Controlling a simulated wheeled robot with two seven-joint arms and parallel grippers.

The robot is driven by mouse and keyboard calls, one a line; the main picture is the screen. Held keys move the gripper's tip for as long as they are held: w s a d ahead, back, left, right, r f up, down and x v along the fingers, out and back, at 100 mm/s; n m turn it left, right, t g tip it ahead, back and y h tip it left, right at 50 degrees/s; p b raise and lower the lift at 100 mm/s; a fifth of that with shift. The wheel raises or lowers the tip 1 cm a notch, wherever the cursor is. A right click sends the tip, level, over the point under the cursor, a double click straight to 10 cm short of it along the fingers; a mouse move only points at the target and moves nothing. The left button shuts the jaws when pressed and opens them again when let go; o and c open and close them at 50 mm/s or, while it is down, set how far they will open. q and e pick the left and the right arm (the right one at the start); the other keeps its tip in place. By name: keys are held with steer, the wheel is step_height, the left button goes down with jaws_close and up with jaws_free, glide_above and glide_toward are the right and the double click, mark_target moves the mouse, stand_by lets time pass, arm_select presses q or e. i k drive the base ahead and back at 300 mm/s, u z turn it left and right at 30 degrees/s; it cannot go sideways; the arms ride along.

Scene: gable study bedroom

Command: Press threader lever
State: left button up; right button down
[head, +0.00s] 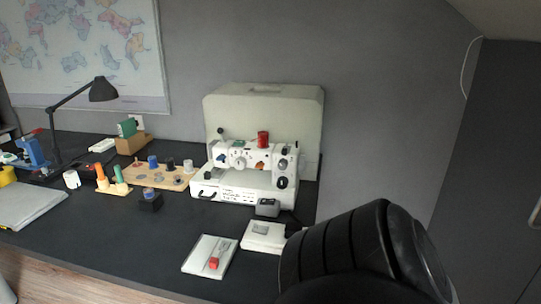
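A white sewing machine (232,190) stands on the dark desk, with a red thread spool (263,139) on top. Its front carries several dials and a dark knob (282,182) on the right column. A small orange part (260,166) shows on the front of the arm. I cannot tell which small part is the threader lever. A black rounded part of my own arm fills the lower right. Neither gripper can be seen.
A pale machine cover (310,115) stands behind the machine. A wooden board with spools (175,181) lies left of it. A white pad with a red tool (214,263) and a white box (262,237) lie in front. A black lamp (103,89) stands at the left.

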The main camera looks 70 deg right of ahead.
mark_target(221, 158)
steer(key=z, duration=1.15)
